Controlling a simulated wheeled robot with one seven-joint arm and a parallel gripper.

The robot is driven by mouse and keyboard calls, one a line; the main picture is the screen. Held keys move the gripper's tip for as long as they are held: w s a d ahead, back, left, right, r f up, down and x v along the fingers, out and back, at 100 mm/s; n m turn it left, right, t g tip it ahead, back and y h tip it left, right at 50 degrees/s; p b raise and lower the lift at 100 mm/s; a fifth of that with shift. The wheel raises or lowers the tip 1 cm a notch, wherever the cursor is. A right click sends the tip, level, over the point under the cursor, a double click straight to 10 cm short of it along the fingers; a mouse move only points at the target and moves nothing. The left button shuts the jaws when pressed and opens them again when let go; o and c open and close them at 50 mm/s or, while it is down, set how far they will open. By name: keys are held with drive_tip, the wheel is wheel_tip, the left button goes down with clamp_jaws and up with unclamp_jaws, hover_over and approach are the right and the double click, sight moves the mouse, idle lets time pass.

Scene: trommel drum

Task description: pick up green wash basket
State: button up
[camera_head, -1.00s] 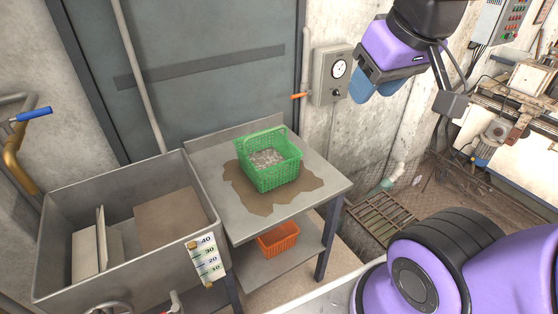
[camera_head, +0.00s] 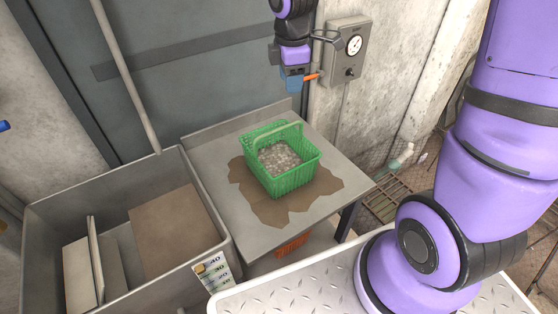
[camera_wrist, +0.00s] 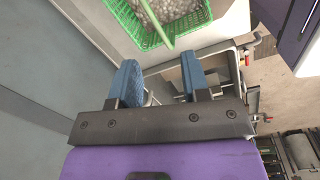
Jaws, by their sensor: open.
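The green wash basket (camera_head: 287,176) stands upright on the metal table, on a brown stained patch. It holds greyish pebble-like pieces (camera_head: 279,157), and its green handle (camera_head: 272,137) arches over the top. My gripper (camera_head: 293,84) hangs above and behind the basket, near the wall, apart from it. In the wrist view my gripper (camera_wrist: 158,82) shows two blue fingers spread apart with nothing between them. The basket (camera_wrist: 160,28) shows beyond the fingertips at the top of that view, partly cut off, with its pale green handle crossing it.
The metal table (camera_head: 224,207) has a raised back edge. A grey sink (camera_head: 40,215) with boards stands to its left. An orange basket (camera_head: 292,245) sits on the lower shelf, partly hidden.

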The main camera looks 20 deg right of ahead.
drive_tip(key=w+a+f+n, duration=0.2)
drive_tip(key=w+f+n, duration=0.15)
drive_tip(key=f, duration=0.35)
hover_over(279, 129)
drive_tip(key=shift+g, duration=0.4)
wheel_tip(279, 129, down, 5)
drive_tip(key=shift+w+a+r, duration=0.1)
drive_tip(key=shift+a+r, duration=0.05)
drive_tip(key=shift+w+d+f, duration=0.1)
drive_tip(key=shift+f, duration=1.4)
drive_tip(key=shift+d+f, duration=0.1)
drive_tip(key=shift+f, duration=1.4)
clamp_jaws()
